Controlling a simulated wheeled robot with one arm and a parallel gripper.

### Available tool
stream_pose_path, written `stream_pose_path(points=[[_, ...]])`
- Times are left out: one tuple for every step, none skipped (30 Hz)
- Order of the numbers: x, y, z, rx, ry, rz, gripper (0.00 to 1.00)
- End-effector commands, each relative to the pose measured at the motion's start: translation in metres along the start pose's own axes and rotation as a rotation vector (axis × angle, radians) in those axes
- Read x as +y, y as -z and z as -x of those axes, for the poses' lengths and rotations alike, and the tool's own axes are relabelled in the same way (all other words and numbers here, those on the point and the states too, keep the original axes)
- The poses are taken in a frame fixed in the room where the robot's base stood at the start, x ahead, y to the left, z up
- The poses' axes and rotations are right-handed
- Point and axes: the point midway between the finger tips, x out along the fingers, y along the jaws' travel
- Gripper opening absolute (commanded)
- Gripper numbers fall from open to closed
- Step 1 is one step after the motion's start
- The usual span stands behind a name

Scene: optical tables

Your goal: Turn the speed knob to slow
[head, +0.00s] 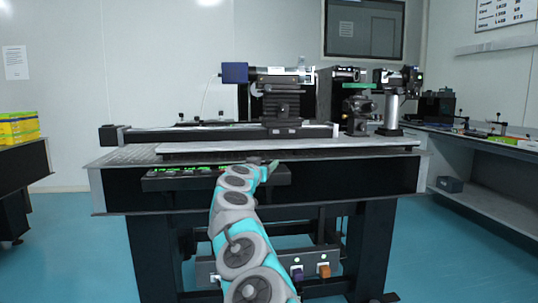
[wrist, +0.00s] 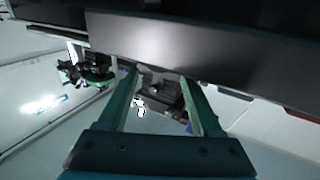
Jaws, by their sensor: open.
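I cannot clearly make out the speed knob in either view. In the head view, a dark control panel (head: 185,172) with green lit displays sits under the front edge of the optical table (head: 370,175). My arm reaches up to the table front, and my gripper (head: 270,164) is at the right part of this panel, small and partly hidden. In the wrist view, my gripper (wrist: 161,78) has its two green fingers spread apart. A dark blocky part (wrist: 158,88) shows between the fingers. I cannot tell whether it is near them or farther behind, and no contact is visible.
A wide grey slab (wrist: 200,42) crosses the wrist view just beyond the fingertips. Optics on a stage (head: 282,100) stand on the table top. Below it, a grey box carries a purple switch (head: 297,273) and an orange switch (head: 323,271). Blue floor (head: 440,240) is clear at right.

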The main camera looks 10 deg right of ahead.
Motion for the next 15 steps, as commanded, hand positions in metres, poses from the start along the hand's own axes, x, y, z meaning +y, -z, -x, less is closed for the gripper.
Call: stream_pose_path(points=[[0.002, 0.005, -0.004, 0.001, -0.005, 0.004, 0.67], [0.002, 0.005, -0.006, 0.000, -0.004, 0.003, 0.67], [0.002, 0.005, -0.008, 0.000, -0.005, 0.003, 0.67], [0.003, 0.004, -0.010, 0.000, -0.005, 0.003, 0.67], [0.002, 0.004, -0.012, -0.001, -0.004, 0.003, 0.67], [0.002, 0.003, -0.015, -0.002, -0.004, 0.004, 0.67], [0.003, 0.002, -0.017, -0.002, -0.004, 0.005, 0.67], [0.003, 0.003, -0.019, -0.001, -0.004, 0.004, 0.67], [0.003, 0.003, -0.021, 0.000, -0.004, 0.002, 0.67], [0.003, 0.004, -0.023, 0.001, -0.004, 0.001, 0.67], [0.003, 0.004, -0.025, 0.002, -0.004, 0.001, 0.67], [0.003, 0.004, -0.027, 0.002, -0.005, 0.002, 0.67], [0.003, 0.004, -0.029, 0.002, -0.004, 0.002, 0.67], [0.003, 0.004, -0.030, 0.002, -0.004, 0.003, 0.67], [0.003, 0.004, -0.032, 0.002, -0.005, 0.002, 0.67]])
